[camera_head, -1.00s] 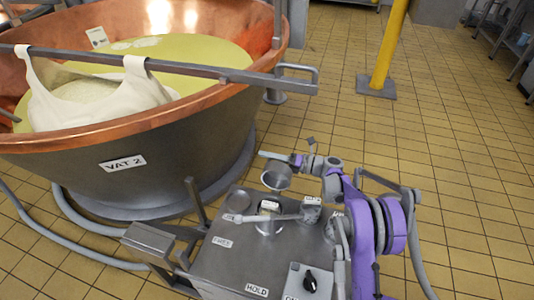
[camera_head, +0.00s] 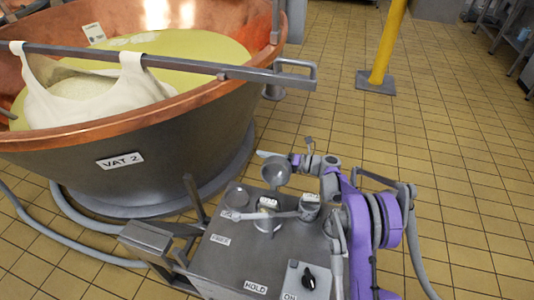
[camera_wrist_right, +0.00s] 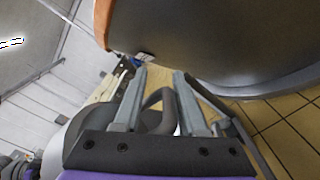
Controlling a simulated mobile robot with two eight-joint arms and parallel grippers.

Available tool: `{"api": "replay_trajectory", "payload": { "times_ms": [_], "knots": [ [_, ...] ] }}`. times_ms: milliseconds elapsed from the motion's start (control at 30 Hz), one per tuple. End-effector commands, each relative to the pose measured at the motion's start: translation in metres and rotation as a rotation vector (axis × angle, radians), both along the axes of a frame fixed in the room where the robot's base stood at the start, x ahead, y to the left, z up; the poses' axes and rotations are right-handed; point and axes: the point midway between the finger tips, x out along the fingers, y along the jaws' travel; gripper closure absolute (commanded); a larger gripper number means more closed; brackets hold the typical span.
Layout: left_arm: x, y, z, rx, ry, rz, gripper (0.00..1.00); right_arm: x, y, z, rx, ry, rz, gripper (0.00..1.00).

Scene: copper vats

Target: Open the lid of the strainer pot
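On the steel bench stands a small pot with a labelled rim (camera_head: 268,222), which I take for the strainer pot; a grey rod crosses it. A round grey disc (camera_head: 277,171), which looks like its lid, stands tilted behind it, face towards the head camera. My right gripper (camera_head: 268,155) is at the disc's upper edge, coming from the right. In the right wrist view its two fingers (camera_wrist_right: 160,85) are apart. A curved grey handle (camera_wrist_right: 158,98) shows between them; firm contact cannot be seen. My left gripper is not in view.
The bench (camera_head: 222,262) carries a small dish (camera_head: 237,196), a labelled cup (camera_head: 309,208) and a black knob (camera_head: 309,280). The copper vat (camera_head: 120,140) stands close behind at left. A yellow post (camera_head: 388,40) stands on open tiled floor at right.

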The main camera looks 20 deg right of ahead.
Motion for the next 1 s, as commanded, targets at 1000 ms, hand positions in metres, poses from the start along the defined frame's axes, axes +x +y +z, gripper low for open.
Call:
{"api": "replay_trajectory", "payload": {
  "times_ms": [1000],
  "knots": [
    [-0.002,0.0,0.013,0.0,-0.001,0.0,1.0,-0.042,-0.064,0.001,0.002,0.0,-0.004,0.55]
  ]
}}
